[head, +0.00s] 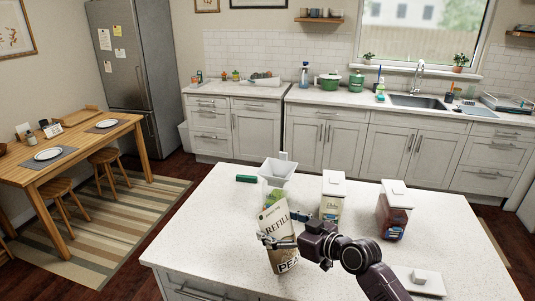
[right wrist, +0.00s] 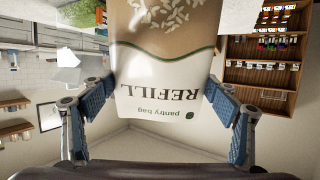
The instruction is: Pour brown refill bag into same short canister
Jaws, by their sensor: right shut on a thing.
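The brown and cream refill bag (head: 277,220), printed "REFILL", leans slightly to the left at the island's front. My right gripper (head: 281,242) is shut on it across the middle. In the right wrist view, the two blue-padded fingers (right wrist: 160,105) press the sides of the bag (right wrist: 160,75), whose print is upside down there. My left gripper is out of view.
A white lid-like piece (head: 428,283) lies at the island's front right. A green-handled item (head: 246,179) lies left of the funnel. The island top (head: 205,225) is bare on the left.

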